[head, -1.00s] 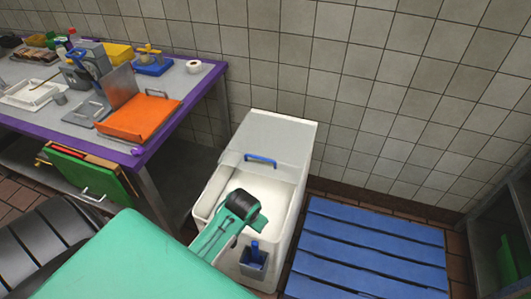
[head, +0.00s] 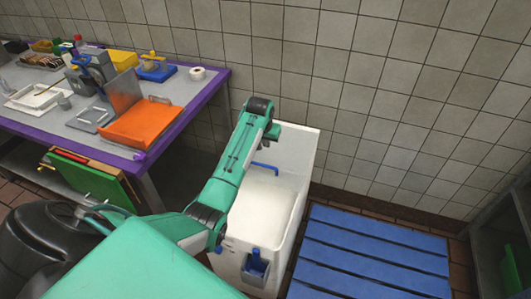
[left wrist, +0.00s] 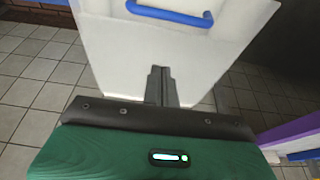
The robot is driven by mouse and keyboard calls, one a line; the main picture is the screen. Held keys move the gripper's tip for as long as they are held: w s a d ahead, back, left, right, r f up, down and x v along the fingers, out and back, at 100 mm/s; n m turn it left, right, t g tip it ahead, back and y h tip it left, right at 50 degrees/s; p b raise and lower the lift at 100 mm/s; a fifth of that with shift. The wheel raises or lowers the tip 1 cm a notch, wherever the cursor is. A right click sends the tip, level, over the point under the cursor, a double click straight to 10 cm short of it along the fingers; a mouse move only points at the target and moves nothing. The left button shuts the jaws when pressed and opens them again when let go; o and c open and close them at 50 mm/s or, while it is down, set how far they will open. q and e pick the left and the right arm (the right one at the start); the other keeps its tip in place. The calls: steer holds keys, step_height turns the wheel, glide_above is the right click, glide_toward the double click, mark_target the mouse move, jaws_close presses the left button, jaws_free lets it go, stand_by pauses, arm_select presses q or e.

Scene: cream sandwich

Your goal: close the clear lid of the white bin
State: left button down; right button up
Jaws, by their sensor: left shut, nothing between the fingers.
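The white bin (head: 285,220) stands on the floor right of the table, with pale contents showing in its open front part. Its clear lid (head: 303,148) lies over the rear part, with a blue handle (head: 264,168) near its front edge. The handle also shows at the top of the left wrist view (left wrist: 170,13). My left arm reaches over the bin's rear. My left gripper (head: 277,131) is partly hidden behind its wrist in the head view. In the left wrist view its fingers (left wrist: 160,75) are shut and empty before a pale panel; contact cannot be told. My right gripper is out of view.
A blue slatted pallet (head: 370,255) lies right of the bin. The purple-edged table (head: 228,82) with an orange board (head: 143,123) stands left. A tiled wall (head: 400,90) is close behind.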

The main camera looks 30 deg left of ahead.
arm_select(q)
glide_toward(269, 159)
steer(key=x, duration=0.5)
steer(key=shift+d, duration=0.15)
steer(key=s, duration=0.1)
steer(key=p, duration=0.1)
steer(key=s+p, duration=0.1)
steer(key=shift+s+d+r, duration=0.3)
steer(key=shift+s+r, duration=0.05)
steer(key=shift+r, duration=0.05)
steer(key=shift+s+d+p, duration=0.15)
steer(key=shift+s+p, duration=0.15)
steer(key=shift+s, duration=0.25)
steer(key=shift+s, duration=0.1)
